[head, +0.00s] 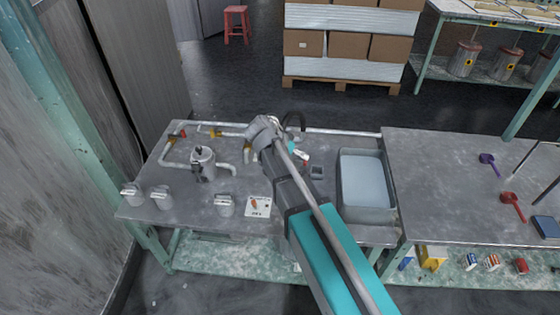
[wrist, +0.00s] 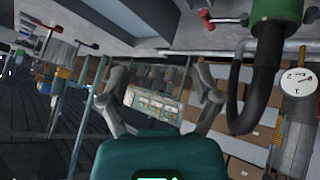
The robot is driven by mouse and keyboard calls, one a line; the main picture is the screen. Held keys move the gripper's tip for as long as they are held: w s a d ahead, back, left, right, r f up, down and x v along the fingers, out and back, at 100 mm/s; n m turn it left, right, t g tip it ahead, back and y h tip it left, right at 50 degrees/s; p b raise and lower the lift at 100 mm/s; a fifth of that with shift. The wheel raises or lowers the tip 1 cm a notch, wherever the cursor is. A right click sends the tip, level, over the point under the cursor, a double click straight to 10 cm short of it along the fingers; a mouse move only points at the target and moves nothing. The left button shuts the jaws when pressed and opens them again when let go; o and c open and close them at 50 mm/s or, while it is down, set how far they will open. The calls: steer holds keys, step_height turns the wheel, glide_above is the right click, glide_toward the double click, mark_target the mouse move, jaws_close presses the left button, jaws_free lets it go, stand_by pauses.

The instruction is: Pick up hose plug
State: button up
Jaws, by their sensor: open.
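A dark green plug-like cylinder (wrist: 275,35) with a black hose (wrist: 235,100) curving from it shows at the upper right of the wrist view; I take it for the hose plug. My gripper (wrist: 162,92) has its two grey fingers spread wide with nothing between them. The plug is to the right of the fingers and apart from them. In the head view the end of my arm is over the back of the left bench, with the black hose (head: 294,118) arching just behind it. The plug is not clear there, partly hidden by my arm.
The left bench (head: 150,212) carries a pot (head: 203,163), pipes, several grey fittings and a small white card (head: 258,207). A grey basin (head: 367,182) is right of my arm. A round gauge (wrist: 299,82) and a red-handled valve (wrist: 206,20) are near the plug.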

steer(key=w+a+m+t+h+b, duration=0.1)
steer(key=w+a+m+t+b, duration=0.2)
steer(key=a, duration=1.2)
steer(key=shift+w+r+t+h+b, duration=0.25)
steer(key=shift+r+t+h+b, duration=0.15)
steer(key=shift+t, duration=0.2)
steer(key=shift+f, duration=0.1)
steer(key=b+x, duration=0.4)
steer(key=x, duration=0.4)
steer(key=shift+w, duration=0.15)
steer(key=shift+d+f, duration=0.15)
